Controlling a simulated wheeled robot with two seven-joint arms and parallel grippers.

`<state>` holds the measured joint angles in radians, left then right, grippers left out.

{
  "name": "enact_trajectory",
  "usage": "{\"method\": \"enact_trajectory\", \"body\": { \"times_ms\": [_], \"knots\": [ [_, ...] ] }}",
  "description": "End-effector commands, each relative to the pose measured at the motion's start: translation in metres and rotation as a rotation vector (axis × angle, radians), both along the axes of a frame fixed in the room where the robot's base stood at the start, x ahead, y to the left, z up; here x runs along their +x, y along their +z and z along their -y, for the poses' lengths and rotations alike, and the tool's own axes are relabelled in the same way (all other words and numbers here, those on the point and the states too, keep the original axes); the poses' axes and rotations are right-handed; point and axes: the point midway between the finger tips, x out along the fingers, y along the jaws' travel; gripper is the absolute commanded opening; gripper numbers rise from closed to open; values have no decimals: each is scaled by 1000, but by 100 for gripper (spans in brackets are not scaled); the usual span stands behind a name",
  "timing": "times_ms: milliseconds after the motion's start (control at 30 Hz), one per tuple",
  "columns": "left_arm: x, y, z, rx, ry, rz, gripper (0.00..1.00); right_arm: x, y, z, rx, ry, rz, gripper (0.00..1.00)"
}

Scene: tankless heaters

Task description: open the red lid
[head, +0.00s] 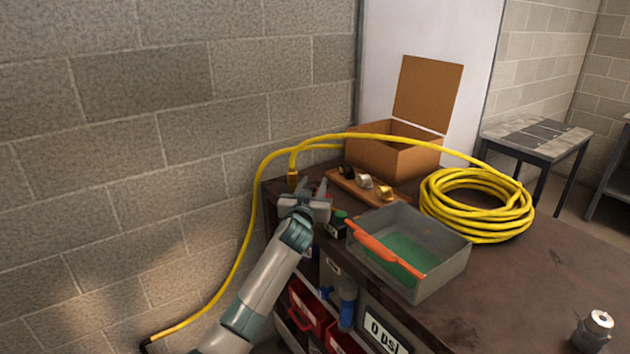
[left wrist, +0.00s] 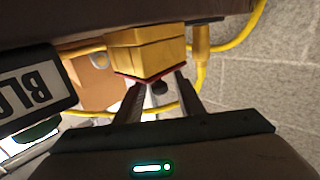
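In the left wrist view, which looks upside down, a yellow box (left wrist: 146,50) has a thin red lid (left wrist: 140,78) edge with a dark round knob (left wrist: 158,88) on it. My left gripper (left wrist: 158,92) is open, with one finger on each side of the knob. I cannot tell whether the fingers touch it. In the head view my left gripper (head: 318,192) is over the dark table's far left corner and hides most of the box. My right gripper is not in view.
A grey tray (head: 447,262) with an orange bar (head: 385,248) across it stands right of my left gripper. A yellow hose coil (head: 476,204), an open cardboard box (head: 392,152) and a wooden rack (head: 345,186) are behind. The brick wall (head: 130,150) is close on the left.

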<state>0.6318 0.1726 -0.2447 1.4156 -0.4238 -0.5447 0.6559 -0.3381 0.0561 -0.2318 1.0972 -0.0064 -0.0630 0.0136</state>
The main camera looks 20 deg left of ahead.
Motion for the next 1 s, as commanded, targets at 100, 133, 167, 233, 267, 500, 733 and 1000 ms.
{"method": "enact_trajectory", "body": {
  "times_ms": [100, 133, 167, 233, 267, 500, 733, 1000],
  "knots": [
    [12, 0, -1, 0, 1, 0, 35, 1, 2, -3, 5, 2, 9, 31],
    [14, 0, -2, 0, 1, 0, 35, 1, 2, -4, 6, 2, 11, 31],
    [16, 1, -2, 0, 1, 0, 35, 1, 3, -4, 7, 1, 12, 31],
    [20, 0, -3, 0, 1, -1, 35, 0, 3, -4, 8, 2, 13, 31],
    [21, 0, -3, 0, 1, -1, 35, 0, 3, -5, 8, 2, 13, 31],
    [25, 0, -3, -1, 0, 0, 35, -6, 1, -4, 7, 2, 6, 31],
    [24, 0, -3, 0, 0, 0, 20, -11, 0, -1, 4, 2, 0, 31],
    [24, 0, -3, 0, 0, -1, 0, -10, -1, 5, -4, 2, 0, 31]
  ]
}}
